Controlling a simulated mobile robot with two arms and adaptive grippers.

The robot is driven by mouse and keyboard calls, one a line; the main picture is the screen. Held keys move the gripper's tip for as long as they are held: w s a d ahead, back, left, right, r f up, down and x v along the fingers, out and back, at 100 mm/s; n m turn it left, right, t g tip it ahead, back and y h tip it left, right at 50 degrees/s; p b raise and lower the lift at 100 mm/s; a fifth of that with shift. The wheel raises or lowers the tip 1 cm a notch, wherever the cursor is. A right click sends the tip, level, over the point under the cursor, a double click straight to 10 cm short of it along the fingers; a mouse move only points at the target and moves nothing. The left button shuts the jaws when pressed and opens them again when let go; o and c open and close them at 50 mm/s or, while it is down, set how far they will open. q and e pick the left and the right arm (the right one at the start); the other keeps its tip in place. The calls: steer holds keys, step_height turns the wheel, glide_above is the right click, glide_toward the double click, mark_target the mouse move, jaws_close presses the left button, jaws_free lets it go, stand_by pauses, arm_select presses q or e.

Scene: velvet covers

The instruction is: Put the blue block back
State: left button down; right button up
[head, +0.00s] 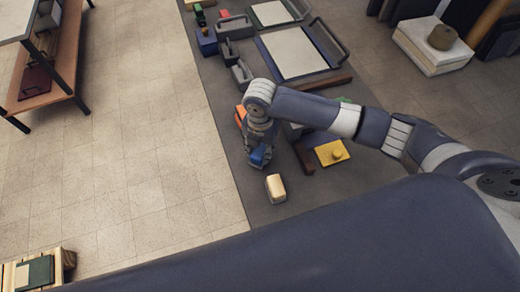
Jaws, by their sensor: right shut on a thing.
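My right gripper (259,150) points down over the dark grey mat (228,130), its arm coming in from the right. It is shut on a blue block (260,157), which shows partly between and below the fingers. I cannot tell whether the block touches the mat. My left gripper is out of view.
A cream block (275,187) stands just below the gripper in the picture. A yellow plate with a knob (332,152) lies to the right, and an orange piece (240,115) is partly hidden behind the gripper. Grey trays (235,27) and a white framed panel (293,52) lie farther back.

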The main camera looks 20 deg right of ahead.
mark_target(260, 150)
steer(key=shift+f, duration=0.65)
steer(key=shift+f, duration=0.1)
steer(key=o, duration=1)
step_height(260, 150, up, 12)
steer(key=shift+r+b, duration=0.15)
steer(key=shift+b, duration=0.55)
